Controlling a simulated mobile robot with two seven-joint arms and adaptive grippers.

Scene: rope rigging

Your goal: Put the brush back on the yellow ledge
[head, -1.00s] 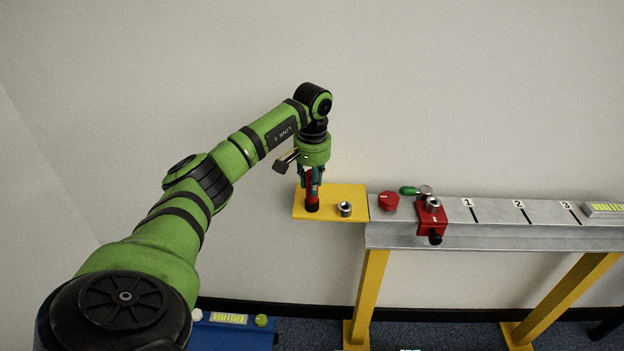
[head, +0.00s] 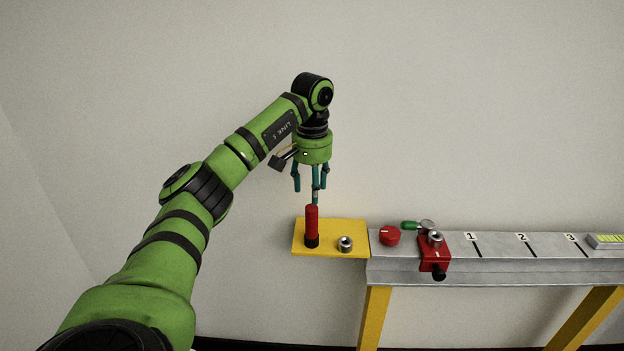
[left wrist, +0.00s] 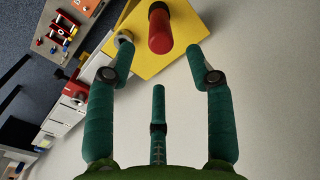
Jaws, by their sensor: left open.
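The brush (head: 311,224) has a red handle and a dark lower end. It stands upright on the yellow ledge (head: 329,226), near the ledge's left end. My left gripper (head: 314,192) is open and empty above and slightly behind the brush, its teal fingers apart from it. In the left wrist view, the red brush (left wrist: 159,30) stands on the yellow ledge (left wrist: 196,22) beyond the spread fingers (left wrist: 160,80). My right gripper does not show.
A metal nut (head: 345,244) sits on the ledge right of the brush. A red knob (head: 389,235), a green-handled tool (head: 412,225) and a red clamp block (head: 434,256) are on the grey beam (head: 500,245) to the right. The wall space above is clear.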

